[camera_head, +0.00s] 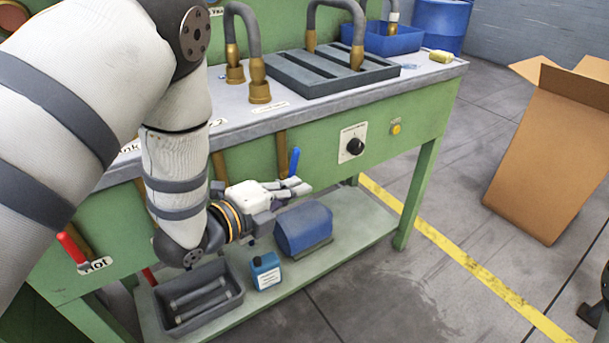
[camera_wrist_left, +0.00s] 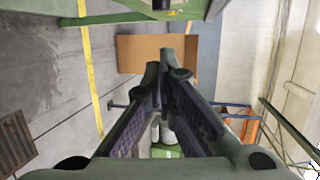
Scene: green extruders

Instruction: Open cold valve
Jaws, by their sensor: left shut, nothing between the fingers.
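The cold valve's blue handle (camera_head: 294,162) stands upright, slightly tilted, on a brown pipe at the front of the green bench. My left gripper (camera_head: 302,187) is just below the handle, its fingers pointing right along the bench front. The fingers are shut and empty, and look close to the handle's lower end. I cannot tell whether they touch it. In the left wrist view the two dark fingers (camera_wrist_left: 171,72) point away from the camera, and the blue handle cannot be made out. My right gripper is not in view.
A red handle (camera_head: 72,247) labelled "Hot" is at the left. A black knob (camera_head: 355,147) is on the bench front. A cardboard box (camera_head: 545,150) stands right, beyond open floor.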

